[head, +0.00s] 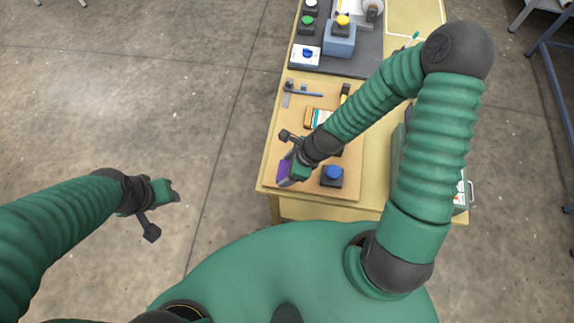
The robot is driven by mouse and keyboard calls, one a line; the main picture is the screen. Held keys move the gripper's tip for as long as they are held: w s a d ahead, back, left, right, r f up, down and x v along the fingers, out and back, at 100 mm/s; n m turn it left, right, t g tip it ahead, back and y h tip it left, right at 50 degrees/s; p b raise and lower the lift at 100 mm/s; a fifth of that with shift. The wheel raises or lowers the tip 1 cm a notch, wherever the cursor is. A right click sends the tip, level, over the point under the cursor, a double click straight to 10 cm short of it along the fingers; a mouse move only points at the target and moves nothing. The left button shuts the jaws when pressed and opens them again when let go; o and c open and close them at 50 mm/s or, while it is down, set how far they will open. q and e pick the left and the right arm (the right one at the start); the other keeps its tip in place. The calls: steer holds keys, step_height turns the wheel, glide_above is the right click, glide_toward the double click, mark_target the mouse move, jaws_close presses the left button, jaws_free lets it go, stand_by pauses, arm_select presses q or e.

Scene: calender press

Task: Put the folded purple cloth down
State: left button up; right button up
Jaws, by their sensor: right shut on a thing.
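The folded purple cloth (284,173) is a small dark purple patch in the head view, at the front left of the wooden work board. My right gripper (291,170) is shut on it, near the board's left edge. Part of the cloth is hidden by the gripper. I cannot tell whether the cloth touches the board or hangs above it. My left gripper (172,192) is over the bare floor, left of the table and well apart from the cloth. Its fingers are too small and end-on to tell whether they are open.
A blue button on a dark box (332,176) stands just right of the cloth. The wooden board (345,188) also holds a caliper-like tool (302,93) and a small orange and white box (318,117). Control buttons (306,55) sit on the dark panel behind.

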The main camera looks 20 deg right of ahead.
mark_target(287, 164)
steer(key=w, duration=0.1)
steer(key=w+d, duration=0.1)
steer(key=w, duration=0.1)
steer(key=shift+w+f, duration=0.1)
step_height(287, 164, down, 4)
steer(key=shift+w+d+r+p, duration=0.1)
steer(key=shift+d+r+p, duration=0.05)
steer(key=shift+p, duration=0.2)
steer(key=o, duration=1.3)
